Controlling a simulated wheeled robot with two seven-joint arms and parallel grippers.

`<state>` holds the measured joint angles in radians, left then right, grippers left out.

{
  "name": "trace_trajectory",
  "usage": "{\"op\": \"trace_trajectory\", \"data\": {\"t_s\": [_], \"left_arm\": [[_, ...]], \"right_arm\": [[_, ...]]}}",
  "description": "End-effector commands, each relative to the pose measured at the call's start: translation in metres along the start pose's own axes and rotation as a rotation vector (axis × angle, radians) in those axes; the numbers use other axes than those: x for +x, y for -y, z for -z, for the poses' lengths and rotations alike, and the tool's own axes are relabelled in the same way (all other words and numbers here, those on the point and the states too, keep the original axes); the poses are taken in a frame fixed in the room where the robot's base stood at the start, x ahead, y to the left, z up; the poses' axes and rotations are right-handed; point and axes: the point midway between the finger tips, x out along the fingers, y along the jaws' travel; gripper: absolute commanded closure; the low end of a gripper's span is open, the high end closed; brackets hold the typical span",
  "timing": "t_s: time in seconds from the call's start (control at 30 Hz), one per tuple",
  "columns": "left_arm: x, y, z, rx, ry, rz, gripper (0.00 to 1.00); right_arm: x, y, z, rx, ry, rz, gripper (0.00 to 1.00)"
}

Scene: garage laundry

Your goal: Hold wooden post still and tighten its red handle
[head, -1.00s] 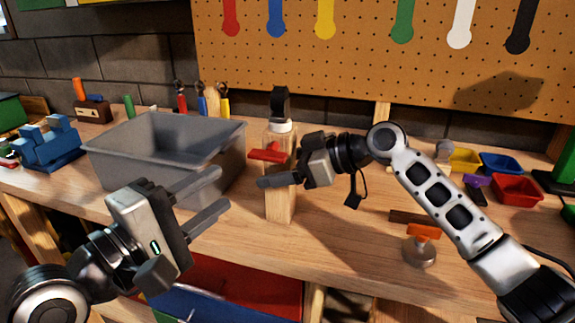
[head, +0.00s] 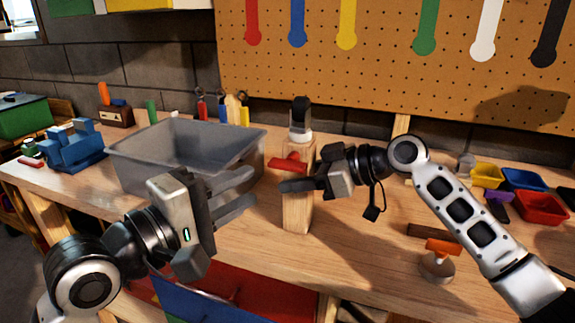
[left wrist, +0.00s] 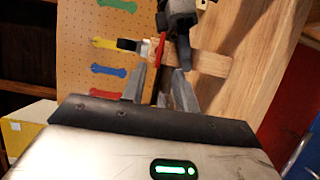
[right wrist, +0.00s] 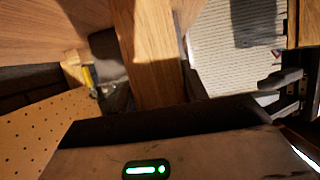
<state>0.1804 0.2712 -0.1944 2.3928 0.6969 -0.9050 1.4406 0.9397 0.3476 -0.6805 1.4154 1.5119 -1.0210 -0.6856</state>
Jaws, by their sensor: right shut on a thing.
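My right gripper (head: 300,186) is shut on the post just below the red handle; the post also fills the space at the right wrist (right wrist: 155,50). My left gripper (head: 240,190) is open and empty, left of the post and apart from it, its fingers pointing at it. In the left wrist view the red handle (left wrist: 161,48) and post (left wrist: 212,64) lie beyond the open fingers.
A grey bin (head: 150,160) stands behind my left gripper. An orange-handled piece (head: 443,248) stands at the right front, with small coloured bins (head: 541,208) behind. A pegboard (head: 380,90) is at the back. The bench between post and front edge is mostly clear.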

Motion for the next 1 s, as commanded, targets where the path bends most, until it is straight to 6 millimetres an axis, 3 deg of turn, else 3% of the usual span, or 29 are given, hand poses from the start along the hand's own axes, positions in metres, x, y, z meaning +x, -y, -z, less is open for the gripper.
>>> {"op": "trace_trajectory", "data": {"t_s": [0.2,0.4,0.6,0.9,1.0], "left_arm": [[0.046,-0.001,-0.001,-0.001,0.002,-0.001,0.7],[0.08,-0.001,-0.001,-0.001,0.001,-0.001,0.7],[0.096,0.0,-0.001,-0.001,0.001,0.0,0.7],[0.098,0.0,-0.001,0.001,0.001,0.0,0.7],[0.098,0.0,-0.001,0.0,0.001,0.0,0.95]], "right_arm": [[0.0,0.0,0.0,0.0,0.0,0.0,0.88],[0.0,0.0,0.0,0.0,0.0,0.0,0.88],[0.0,0.0,0.0,0.0,0.0,-0.001,0.88],[0.0,0.0,0.0,0.0,0.0,-0.001,0.88],[0.0,0.0,0.0,0.0,0.0,-0.001,0.88]]}}
